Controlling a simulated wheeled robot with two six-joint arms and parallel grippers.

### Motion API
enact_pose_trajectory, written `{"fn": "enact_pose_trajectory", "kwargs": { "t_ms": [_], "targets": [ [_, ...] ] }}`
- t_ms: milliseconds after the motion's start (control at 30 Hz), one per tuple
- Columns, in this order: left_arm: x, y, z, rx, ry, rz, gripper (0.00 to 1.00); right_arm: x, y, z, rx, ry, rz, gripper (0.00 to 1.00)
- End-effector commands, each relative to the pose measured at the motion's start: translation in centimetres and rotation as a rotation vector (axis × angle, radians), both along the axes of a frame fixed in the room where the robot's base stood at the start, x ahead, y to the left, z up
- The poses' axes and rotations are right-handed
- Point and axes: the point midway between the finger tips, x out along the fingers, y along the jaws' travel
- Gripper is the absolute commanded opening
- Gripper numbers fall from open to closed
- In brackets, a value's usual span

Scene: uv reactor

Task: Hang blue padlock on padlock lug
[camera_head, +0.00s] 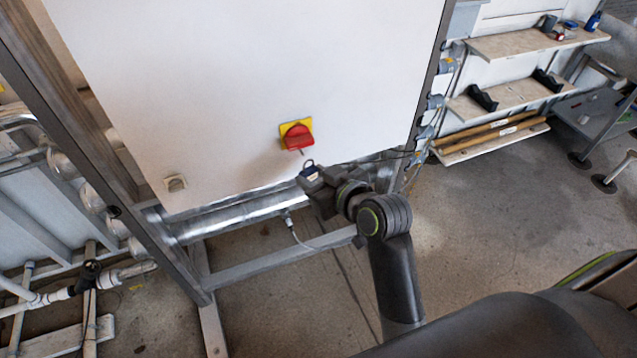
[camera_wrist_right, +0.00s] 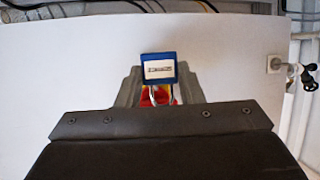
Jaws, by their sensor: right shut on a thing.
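The blue padlock (camera_wrist_right: 158,69) has a white label and a silver shackle, and my right gripper (camera_wrist_right: 157,90) is shut on it. In the head view the padlock (camera_head: 309,171) sits at the tip of my right gripper (camera_head: 312,178), its shackle upward. The red rotary switch (camera_head: 297,136) on its yellow plate is on the white cabinet panel, just above and left of the padlock. The padlock and switch look apart in the head view. The lug (camera_head: 302,152) seems to be the small part under the red knob; its hole is too small to make out. My left gripper is not in view.
The white cabinet panel (camera_head: 200,80) stands in a metal frame, with a silver pipe (camera_head: 235,215) below it. Shelves (camera_head: 530,42) with items stand at the upper right.

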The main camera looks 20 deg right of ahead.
Motion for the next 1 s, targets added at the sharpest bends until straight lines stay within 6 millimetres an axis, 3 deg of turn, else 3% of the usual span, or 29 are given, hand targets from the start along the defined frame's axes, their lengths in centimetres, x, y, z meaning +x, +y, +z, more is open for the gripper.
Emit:
{"fn": "enact_pose_trajectory", "kwargs": {
  "t_ms": [533, 1000],
  "targets": [
    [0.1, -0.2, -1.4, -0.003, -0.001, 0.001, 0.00, 3.4, 0.1, -0.3, 0.000, -0.001, 0.000, 0.09],
    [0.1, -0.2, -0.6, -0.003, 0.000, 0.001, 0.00, 4.6, 0.1, -0.9, 0.000, 0.000, 0.000, 0.09]
  ]
}}
